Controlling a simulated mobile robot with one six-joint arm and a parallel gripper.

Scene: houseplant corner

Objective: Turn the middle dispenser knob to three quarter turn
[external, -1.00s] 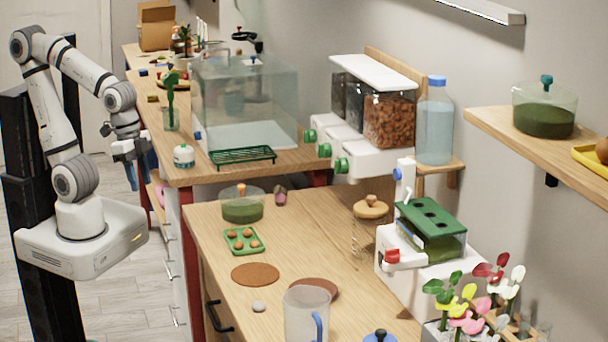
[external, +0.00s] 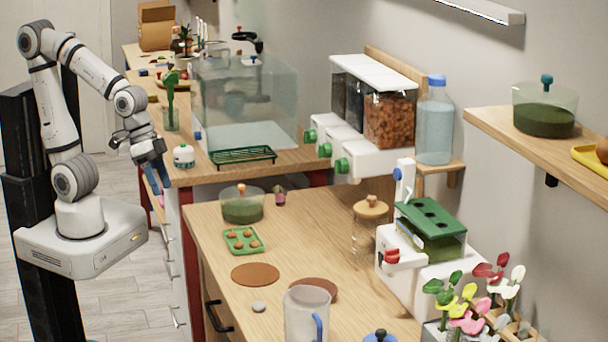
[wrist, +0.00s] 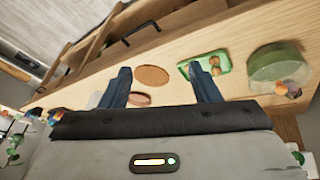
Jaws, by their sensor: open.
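The dispenser (external: 355,152) hangs by the wall in the external view, with clear bins, white lids and a white base. Three green knobs stick out of its front in a row. The middle knob (external: 325,150) sits between the far knob (external: 310,136) and the near knob (external: 341,166). Its exact turn angle is too small to read. My gripper (external: 158,178) is open, with blue fingers pointing down, well left of the knobs and beside the counter edge. The wrist view shows both fingers (wrist: 162,82) apart with nothing between them.
A glass tank (external: 245,105) and green rack (external: 243,156) stand on the far counter between my arm and the dispenser. The near counter holds a green bowl (external: 242,205), a muffin tray (external: 243,241) and a jar (external: 369,230). A bottle (external: 435,120) stands right of the dispenser.

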